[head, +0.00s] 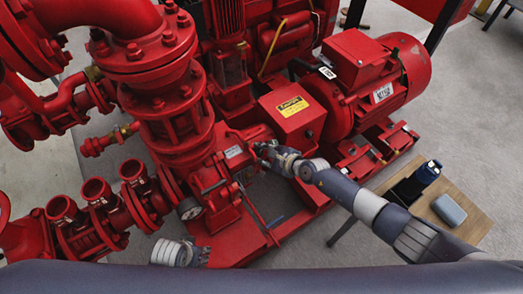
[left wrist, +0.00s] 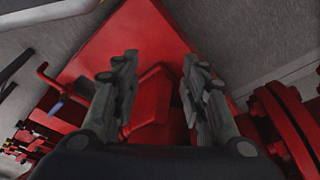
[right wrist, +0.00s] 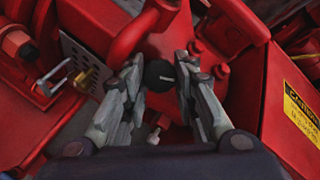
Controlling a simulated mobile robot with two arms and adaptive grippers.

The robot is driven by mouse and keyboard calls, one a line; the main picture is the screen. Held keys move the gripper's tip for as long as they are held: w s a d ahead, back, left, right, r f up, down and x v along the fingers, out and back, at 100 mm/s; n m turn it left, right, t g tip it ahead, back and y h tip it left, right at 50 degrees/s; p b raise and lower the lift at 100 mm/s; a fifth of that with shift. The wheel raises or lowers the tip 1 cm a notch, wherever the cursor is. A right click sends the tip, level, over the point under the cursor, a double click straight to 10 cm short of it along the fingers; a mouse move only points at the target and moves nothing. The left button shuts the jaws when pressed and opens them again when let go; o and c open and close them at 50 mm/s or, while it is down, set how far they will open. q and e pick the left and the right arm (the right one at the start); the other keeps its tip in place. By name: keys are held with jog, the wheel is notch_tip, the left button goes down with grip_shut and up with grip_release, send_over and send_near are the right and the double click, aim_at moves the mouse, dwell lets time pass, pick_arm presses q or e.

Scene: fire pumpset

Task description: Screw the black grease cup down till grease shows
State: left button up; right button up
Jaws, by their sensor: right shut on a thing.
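The black grease cup (right wrist: 159,74) shows in the right wrist view as a round black cap with a pale line on it, on the red pump's bearing housing (right wrist: 166,40). My right gripper (right wrist: 160,70) is shut on the cup, with one finger on each side. In the head view my right gripper (head: 262,149) reaches the housing from the right, and the cup is too small to make out there. I cannot make out any grease. My left gripper (head: 203,255) is low at the front in the head view. In the left wrist view (left wrist: 155,75) its fingers are apart and empty.
A red guard box (head: 292,112) with a yellow caution label stands right beside my right gripper. A brass fitting (right wrist: 80,78) and a small pale fitting (right wrist: 154,134) are near the cup.

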jog(key=shift+m, duration=0.3)
jog(key=o, duration=1)
jog(key=shift+a, duration=0.1)
jog(key=shift+o, duration=0.2)
jog(key=v, duration=0.8)
